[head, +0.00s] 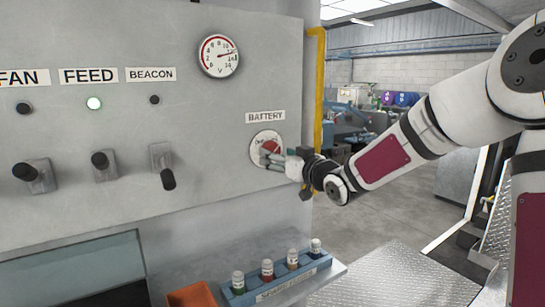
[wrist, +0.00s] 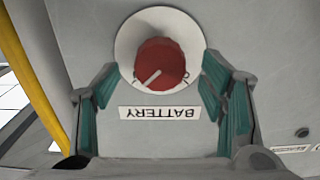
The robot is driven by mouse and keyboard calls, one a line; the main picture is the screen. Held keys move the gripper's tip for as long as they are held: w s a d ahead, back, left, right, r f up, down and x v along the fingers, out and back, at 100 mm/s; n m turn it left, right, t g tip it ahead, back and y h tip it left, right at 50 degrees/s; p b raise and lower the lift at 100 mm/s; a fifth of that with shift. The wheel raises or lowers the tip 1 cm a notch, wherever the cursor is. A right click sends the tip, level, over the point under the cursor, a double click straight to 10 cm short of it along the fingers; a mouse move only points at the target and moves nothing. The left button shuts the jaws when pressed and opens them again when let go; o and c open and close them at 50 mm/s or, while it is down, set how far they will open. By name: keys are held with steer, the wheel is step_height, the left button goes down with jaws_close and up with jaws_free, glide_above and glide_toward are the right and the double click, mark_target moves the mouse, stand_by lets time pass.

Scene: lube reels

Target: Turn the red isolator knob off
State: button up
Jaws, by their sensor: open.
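The red isolator knob (head: 272,146) sits on a round white plate (head: 258,139) below the BATTERY label (head: 265,117) on the grey panel. My fingers partly hide it in the head view. In the wrist view, which is upside down, the knob (wrist: 165,60) shows whole, with a white pointer line aimed to the lower left of the picture. The lettering on its plate is mostly covered. My gripper (head: 269,156) is in front of the knob. In the wrist view my gripper (wrist: 158,82) is open, with its green finger pads apart on either side, and no contact with the knob shows.
A dial gauge (head: 219,56) is above. A blue rack (head: 275,285) of small bottles stands below. A yellow pipe (head: 317,90) runs along the panel's right edge.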

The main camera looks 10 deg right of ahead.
steer(key=shift+x, duration=1.7)
steer(key=c, duration=1.2)
steer(key=shift+o, duration=0.2)
